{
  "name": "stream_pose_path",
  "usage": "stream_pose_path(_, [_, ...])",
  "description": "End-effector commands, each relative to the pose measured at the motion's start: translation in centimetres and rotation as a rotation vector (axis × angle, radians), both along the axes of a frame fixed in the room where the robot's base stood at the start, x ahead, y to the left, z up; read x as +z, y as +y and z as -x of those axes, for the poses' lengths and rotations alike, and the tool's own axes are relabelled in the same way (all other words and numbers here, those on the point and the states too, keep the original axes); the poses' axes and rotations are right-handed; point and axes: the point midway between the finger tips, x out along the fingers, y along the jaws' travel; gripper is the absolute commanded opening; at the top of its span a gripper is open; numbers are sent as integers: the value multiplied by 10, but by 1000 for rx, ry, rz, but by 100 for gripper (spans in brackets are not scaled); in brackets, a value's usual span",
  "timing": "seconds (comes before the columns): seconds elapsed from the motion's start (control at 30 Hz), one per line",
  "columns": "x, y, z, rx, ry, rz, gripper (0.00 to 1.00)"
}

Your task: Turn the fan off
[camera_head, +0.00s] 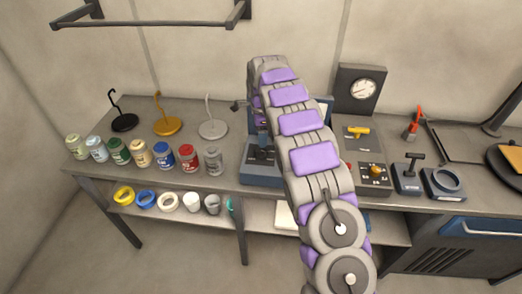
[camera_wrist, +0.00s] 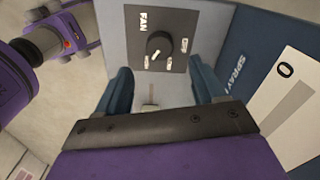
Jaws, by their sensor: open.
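In the wrist view, a dark plate (camera_wrist: 178,22) marked "FAN" sits on a grey-blue panel. A round black knob (camera_wrist: 158,44) is on this plate. A white pointer mark shows on the knob, toward its lower left. Small labels around the knob are too small to read surely. My gripper (camera_wrist: 161,72) is open, with its two blue fingers apart and nothing between them. The knob appears between and just beyond the fingertips; I see no contact.
A blue panel marked "SPRAY" (camera_wrist: 240,65) and a white scale card (camera_wrist: 295,100) are at the right. In the head view, several jars (camera_head: 163,155) and three stands (camera_head: 166,126) are on the bench left of my arm; a gauge (camera_head: 362,90) and switch boxes (camera_head: 408,178) are right.

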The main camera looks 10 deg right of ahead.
Motion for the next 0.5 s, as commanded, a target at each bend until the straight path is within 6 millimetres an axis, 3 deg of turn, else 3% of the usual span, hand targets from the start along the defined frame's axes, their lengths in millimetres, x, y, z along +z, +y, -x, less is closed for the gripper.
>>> stream_pose_path(0.2, [-44, 0, 1, 0, 4, 0, 69])
stream_pose_path(0.5, [-74, 0, 0, 1, 1, 0, 69])
